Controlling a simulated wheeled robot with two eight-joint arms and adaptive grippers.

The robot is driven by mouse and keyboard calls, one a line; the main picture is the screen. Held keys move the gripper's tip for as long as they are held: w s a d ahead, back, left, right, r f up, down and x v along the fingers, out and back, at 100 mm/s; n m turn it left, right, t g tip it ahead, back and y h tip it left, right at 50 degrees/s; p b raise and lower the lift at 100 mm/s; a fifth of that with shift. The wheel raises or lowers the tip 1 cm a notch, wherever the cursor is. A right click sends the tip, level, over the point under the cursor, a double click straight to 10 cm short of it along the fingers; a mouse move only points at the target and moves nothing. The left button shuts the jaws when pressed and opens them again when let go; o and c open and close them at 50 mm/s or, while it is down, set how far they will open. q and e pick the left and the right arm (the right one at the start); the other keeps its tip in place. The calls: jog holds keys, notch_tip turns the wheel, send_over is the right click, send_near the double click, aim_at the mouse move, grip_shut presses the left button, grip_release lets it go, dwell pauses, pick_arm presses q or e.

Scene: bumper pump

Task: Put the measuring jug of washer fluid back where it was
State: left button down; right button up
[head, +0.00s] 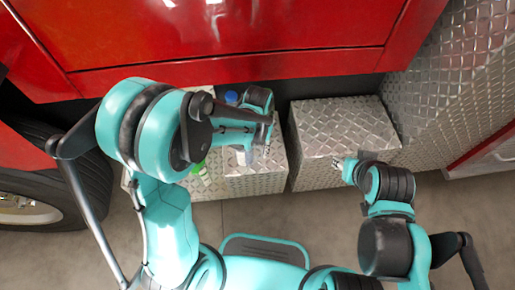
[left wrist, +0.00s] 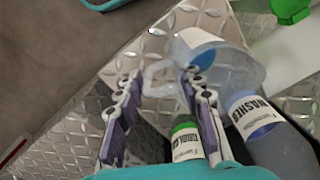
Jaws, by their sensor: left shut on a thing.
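The clear measuring jug (left wrist: 222,68) with blue fluid in it shows in the left wrist view, above the diamond-plate surface. Its handle (left wrist: 158,78) lies between the fingertips of my left gripper (left wrist: 160,92), which is shut on it. In the head view the jug (head: 243,156) is partly hidden beneath my left gripper (head: 256,150). I cannot tell whether its base touches the surface. My right gripper (head: 341,164) is at the front edge of the right metal box; its fingers are too small to read.
A bottle labelled WASHER (left wrist: 265,128) and a green-capped coolant bottle (left wrist: 185,138) stand close to the left gripper. A green item (left wrist: 290,10) is beyond the jug. The right diamond-plate box (head: 340,125) has a clear top. A red vehicle body (head: 230,40) borders the back.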

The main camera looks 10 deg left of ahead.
pick_arm(q)
jog(key=c, duration=1)
grip_release()
jog(key=shift+r+p, duration=0.35)
jog(key=shift+r, duration=0.05)
notch_tip(320, 180, up, 11)
jog(key=p, duration=0.4)
jog(key=s+a+r+n+t, duration=0.1)
jog(key=s+a+r+t, duration=0.2)
jog(key=s+a+r, duration=0.1)
jog(key=s+a+r+t, duration=0.4)
jog(key=s+a+r, duration=0.1)
jog(key=shift+s+a+n, duration=0.25)
jog(key=shift+a+n, duration=0.15)
